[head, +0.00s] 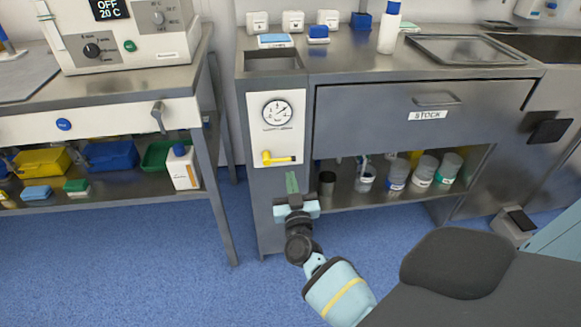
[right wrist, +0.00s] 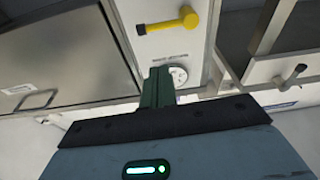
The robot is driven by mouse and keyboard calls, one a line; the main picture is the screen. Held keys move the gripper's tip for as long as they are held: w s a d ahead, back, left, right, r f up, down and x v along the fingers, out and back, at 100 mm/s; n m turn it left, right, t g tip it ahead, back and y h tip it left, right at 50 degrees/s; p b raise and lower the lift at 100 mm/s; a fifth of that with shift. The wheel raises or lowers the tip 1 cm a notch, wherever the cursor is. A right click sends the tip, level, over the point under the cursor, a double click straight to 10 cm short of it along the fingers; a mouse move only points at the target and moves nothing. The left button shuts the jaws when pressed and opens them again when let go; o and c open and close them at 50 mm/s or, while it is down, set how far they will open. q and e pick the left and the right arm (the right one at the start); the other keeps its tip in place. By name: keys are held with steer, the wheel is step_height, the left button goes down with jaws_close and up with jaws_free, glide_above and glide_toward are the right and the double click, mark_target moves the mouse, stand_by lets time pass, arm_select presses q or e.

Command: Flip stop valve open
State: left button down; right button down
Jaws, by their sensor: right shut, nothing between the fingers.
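The stop valve (head: 278,158) has a yellow lever on a white panel below a round pressure gauge (head: 277,112). In the head view the lever lies level, with its thick hub at the left and its arm pointing right. The valve also shows at the top of the right wrist view (right wrist: 165,24), where the picture is turned over. My right gripper (head: 292,181) is just below the valve, apart from it. Its green fingers (right wrist: 158,86) are shut together and empty. My left gripper is not in view.
A STOCK drawer (head: 423,107) and a shelf of several jars (head: 397,172) are right of the panel. A steel table (head: 196,128) with coloured bins below stands at the left. A gap separates table and cabinet. Blue floor (head: 130,260) is clear in front.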

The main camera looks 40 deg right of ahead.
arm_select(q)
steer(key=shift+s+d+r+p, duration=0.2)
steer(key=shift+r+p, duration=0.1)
arm_select(e)
steer(key=v, duration=0.6)
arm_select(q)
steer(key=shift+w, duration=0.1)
arm_select(e)
steer(key=shift+s+f, duration=0.1)
